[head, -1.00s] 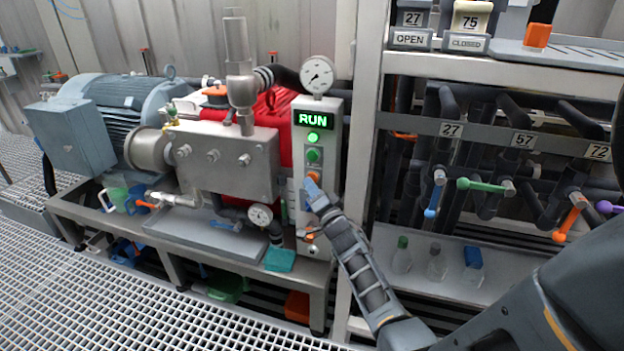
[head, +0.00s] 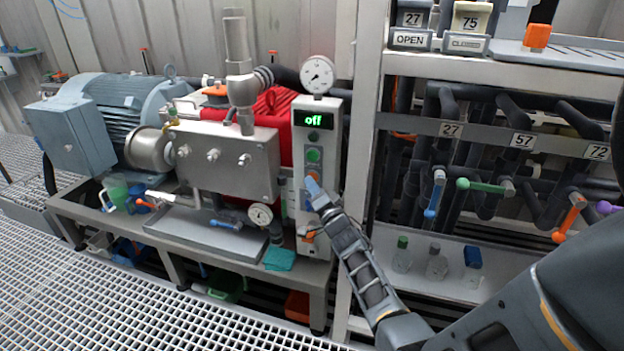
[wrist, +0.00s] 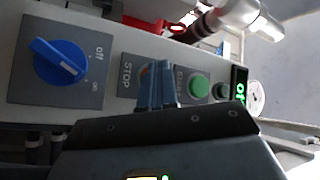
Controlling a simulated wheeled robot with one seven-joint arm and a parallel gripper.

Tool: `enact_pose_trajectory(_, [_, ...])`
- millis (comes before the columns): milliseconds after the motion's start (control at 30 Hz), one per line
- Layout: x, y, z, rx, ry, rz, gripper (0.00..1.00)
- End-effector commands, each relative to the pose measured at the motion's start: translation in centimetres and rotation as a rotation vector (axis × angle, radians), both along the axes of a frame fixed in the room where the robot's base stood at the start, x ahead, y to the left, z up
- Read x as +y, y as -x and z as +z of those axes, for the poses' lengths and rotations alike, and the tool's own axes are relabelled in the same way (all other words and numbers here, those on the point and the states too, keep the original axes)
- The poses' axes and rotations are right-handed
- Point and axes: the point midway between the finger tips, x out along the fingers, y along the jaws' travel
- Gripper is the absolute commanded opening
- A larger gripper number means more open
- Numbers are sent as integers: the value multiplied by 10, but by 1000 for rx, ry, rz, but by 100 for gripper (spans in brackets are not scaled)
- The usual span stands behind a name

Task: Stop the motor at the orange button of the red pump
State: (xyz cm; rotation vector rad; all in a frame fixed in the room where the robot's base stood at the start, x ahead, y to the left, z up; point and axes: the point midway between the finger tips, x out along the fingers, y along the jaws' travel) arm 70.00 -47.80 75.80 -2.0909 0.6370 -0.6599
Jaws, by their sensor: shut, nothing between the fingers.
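The red pump (head: 302,150) sits behind a steel block on a bench. Its grey control panel (head: 333,150) stands at its right, and the display (head: 313,119) reads "off" in green. Below are a dark indicator lamp and the green button (head: 313,156), labelled START in the wrist view (wrist: 199,87). The orange button (wrist: 144,74), beside the STOP label, is mostly hidden by my fingers. My gripper (head: 313,186) is shut and empty, its tips at the orange button; I cannot tell if they touch it. It also shows in the wrist view (wrist: 157,82).
A blue rotary knob (wrist: 60,61) is on the panel near my fingers. A pressure gauge (head: 317,74) tops the panel. A rack post (head: 362,150) stands just right of it, with coloured valve handles beyond. A teal cloth (head: 279,259) lies below on the bench.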

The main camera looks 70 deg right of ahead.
Motion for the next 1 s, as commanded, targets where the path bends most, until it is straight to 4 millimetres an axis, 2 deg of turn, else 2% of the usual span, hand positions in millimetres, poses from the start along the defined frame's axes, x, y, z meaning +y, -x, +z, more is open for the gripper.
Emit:
enact_pose_trajectory(400, [16,2,1,-1,-1,-1,0])
enact_pose_trajectory(733, [17,2,0,0,0,0,0])
enact_pose_trajectory(1000, [40,3,-1,1,-2,1,0])
